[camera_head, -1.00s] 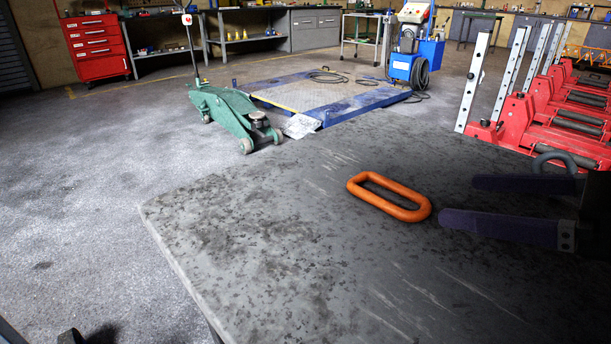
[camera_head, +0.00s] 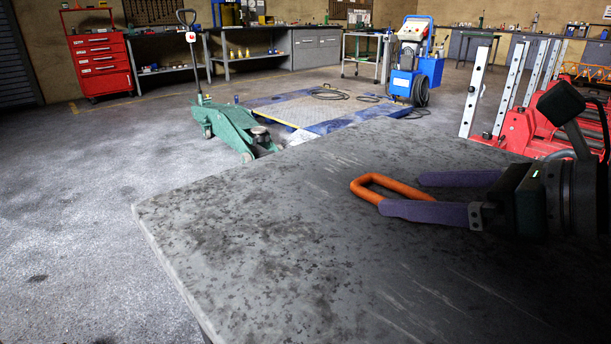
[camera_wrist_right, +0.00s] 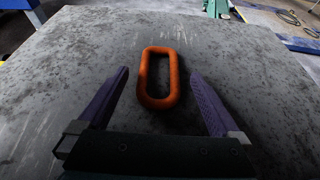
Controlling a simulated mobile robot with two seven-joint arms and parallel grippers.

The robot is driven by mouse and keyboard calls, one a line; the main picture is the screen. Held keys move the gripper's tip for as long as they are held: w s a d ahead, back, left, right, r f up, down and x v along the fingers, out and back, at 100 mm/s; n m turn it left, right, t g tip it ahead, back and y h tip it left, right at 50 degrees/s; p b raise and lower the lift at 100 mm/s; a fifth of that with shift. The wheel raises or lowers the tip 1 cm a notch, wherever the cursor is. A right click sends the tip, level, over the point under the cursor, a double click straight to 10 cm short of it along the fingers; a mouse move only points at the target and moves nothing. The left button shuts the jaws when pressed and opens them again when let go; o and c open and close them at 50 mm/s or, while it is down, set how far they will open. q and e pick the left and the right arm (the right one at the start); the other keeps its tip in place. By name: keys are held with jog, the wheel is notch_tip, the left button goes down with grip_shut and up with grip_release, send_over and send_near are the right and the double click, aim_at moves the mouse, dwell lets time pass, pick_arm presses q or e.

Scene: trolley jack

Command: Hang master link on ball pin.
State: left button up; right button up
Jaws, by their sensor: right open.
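The master link, an orange oblong ring (camera_head: 366,192), lies flat on the dark worktable (camera_head: 230,240). My right gripper (camera_head: 401,192) is open, just above the tabletop, with its two purple fingers reaching left toward the link. In the head view the nearer finger hides part of the link. In the right wrist view the link (camera_wrist_right: 174,75) lies between the open fingers, with a gap on both sides. I cannot make out a ball pin. My left gripper is not in view.
A green trolley jack (camera_head: 228,125) stands on the floor beyond the table, beside a blue low platform (camera_head: 300,105). Red stands with white perforated posts (camera_head: 475,92) are at the right. The table's left and front parts are clear.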

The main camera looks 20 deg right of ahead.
jog(key=shift+x, duration=0.85)
jog(key=c, duration=1.5)
jog(key=shift+c, duration=0.3)
jog(key=shift+r, duration=0.1)
